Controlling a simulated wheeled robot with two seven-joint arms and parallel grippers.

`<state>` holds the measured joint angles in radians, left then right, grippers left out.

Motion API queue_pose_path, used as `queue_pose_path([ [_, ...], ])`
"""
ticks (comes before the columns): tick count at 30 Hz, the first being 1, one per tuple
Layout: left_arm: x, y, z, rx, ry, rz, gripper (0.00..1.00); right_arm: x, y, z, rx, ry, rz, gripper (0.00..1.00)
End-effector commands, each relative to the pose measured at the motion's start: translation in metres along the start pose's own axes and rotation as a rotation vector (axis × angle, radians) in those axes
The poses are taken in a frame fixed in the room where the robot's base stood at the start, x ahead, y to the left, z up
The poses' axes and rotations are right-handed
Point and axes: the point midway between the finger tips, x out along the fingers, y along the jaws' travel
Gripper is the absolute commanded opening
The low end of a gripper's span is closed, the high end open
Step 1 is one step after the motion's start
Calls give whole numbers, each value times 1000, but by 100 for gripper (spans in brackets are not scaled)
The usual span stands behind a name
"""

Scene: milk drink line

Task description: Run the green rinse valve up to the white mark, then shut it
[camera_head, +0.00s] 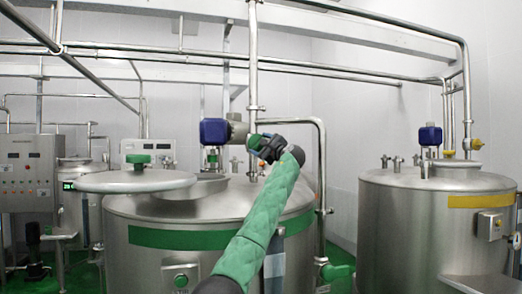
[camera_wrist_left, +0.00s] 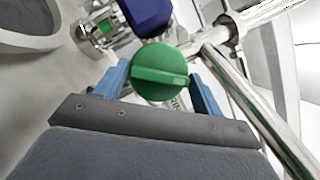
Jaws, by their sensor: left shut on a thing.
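The green rinse valve knob (camera_wrist_left: 160,72) is round with a raised bar across it. In the left wrist view it sits between the two blue fingers of my left gripper (camera_wrist_left: 162,85), which is shut on it. In the head view my left arm in its green sleeve reaches over the green-banded tank (camera_head: 150,238), and the gripper (camera_head: 262,146) is at the green knob (camera_head: 254,141) by the vertical pipe. I cannot make out the white mark. My right gripper is not in view.
A blue motor (camera_head: 214,131) stands just left of the gripper. A round lid (camera_head: 137,182) is on the left. A steel pipe (camera_head: 253,60) rises behind the gripper. A yellow-banded tank (camera_head: 430,230) stands right. A control panel (camera_head: 28,165) is at far left.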

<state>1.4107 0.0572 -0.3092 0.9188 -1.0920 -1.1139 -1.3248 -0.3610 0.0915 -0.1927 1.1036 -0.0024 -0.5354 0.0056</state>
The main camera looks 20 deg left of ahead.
Motion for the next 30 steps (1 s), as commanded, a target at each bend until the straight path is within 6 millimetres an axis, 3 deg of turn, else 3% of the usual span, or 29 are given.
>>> queue_pose_path([
  [23, 0, 0, 0, -93, 0, 40, 45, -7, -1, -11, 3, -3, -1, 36],
  [24, 0, 0, 0, -93, 0, 40, 74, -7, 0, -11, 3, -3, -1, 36],
  [25, 0, 0, 0, -93, 0, 40, 80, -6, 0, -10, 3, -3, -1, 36],
  [30, 0, 0, 0, -93, 0, 39, 84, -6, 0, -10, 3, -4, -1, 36],
])
